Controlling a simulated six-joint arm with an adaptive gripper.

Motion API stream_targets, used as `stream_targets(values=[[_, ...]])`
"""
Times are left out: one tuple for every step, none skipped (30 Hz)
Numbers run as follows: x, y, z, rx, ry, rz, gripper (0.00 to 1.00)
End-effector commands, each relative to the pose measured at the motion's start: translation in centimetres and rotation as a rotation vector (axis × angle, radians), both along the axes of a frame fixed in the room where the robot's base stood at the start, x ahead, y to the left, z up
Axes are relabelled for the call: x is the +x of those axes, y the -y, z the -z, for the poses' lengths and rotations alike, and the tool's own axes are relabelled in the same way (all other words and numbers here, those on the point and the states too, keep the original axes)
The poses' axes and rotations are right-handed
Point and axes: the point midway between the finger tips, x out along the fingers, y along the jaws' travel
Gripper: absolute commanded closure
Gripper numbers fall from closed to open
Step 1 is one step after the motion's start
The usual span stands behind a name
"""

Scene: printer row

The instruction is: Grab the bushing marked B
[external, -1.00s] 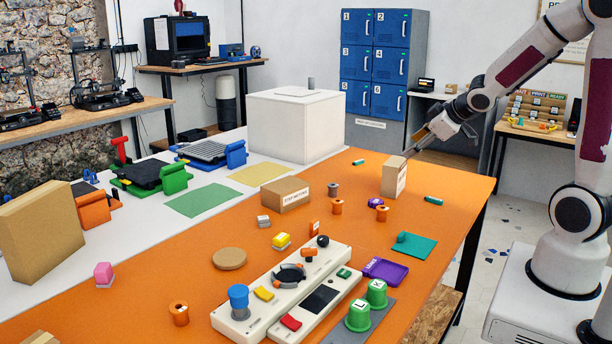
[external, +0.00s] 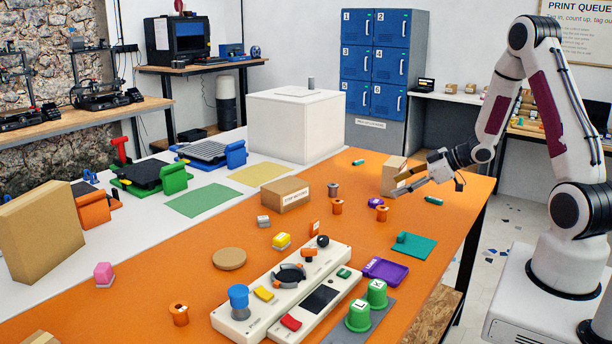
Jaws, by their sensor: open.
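Orange bushings stand on the orange table: one (external: 337,207) near the middle, one (external: 383,214) to its right, and one (external: 180,313) at the front left. My gripper (external: 397,185) is open, pointing left, low over the right part of the table. It is in front of the upright cardboard box and partly covers it. It is above and a little right of the right orange bushing, apart from it.
The cardboard box (external: 390,172) stands close behind my gripper. A purple piece (external: 375,202) sits beside the right bushing. A purple tray (external: 386,271), a teal mat (external: 414,247) and a cream control panel (external: 250,315) lie nearer the front.

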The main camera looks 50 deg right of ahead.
Motion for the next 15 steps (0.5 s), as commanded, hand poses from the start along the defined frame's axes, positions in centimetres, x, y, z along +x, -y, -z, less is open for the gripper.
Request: stream_targets(values=[[-0.3, 0.0, 0.9, 0.027, 0.006, -0.011, 0.52], [-0.5, -0.2, 1.2, 0.044, 0.013, -0.02, 0.52], [-0.7, -0.4, 1.7, 0.067, 0.023, -0.034, 0.52], [-0.9, -0.5, 2.1, 0.083, 0.03, -0.043, 0.52], [-1.1, -0.7, 2.4, 0.101, 0.037, -0.051, 0.52], [-1.3, -0.9, 2.8, 0.125, 0.048, -0.063, 0.52], [-1.5, -1.1, 3.1, 0.143, 0.055, -0.072, 0.52], [-1.7, -1.2, 3.3, 0.159, 0.064, -0.079, 0.52], [-2.0, -1.5, 3.6, 0.181, 0.074, -0.089, 0.52], [-2.2, -1.6, 3.8, 0.197, 0.082, -0.095, 0.52], [-2.3, -1.7, 3.9, 0.212, 0.089, -0.101, 0.52], [-2.6, -1.9, 4.2, 0.23, 0.097, -0.109, 0.52], [-2.7, -2.0, 4.2, 0.242, 0.104, -0.113, 0.52], [-2.8, -2.1, 4.3, 0.251, 0.108, -0.117, 0.52], [-3.0, -2.3, 4.4, 0.264, 0.115, -0.122, 0.52]])
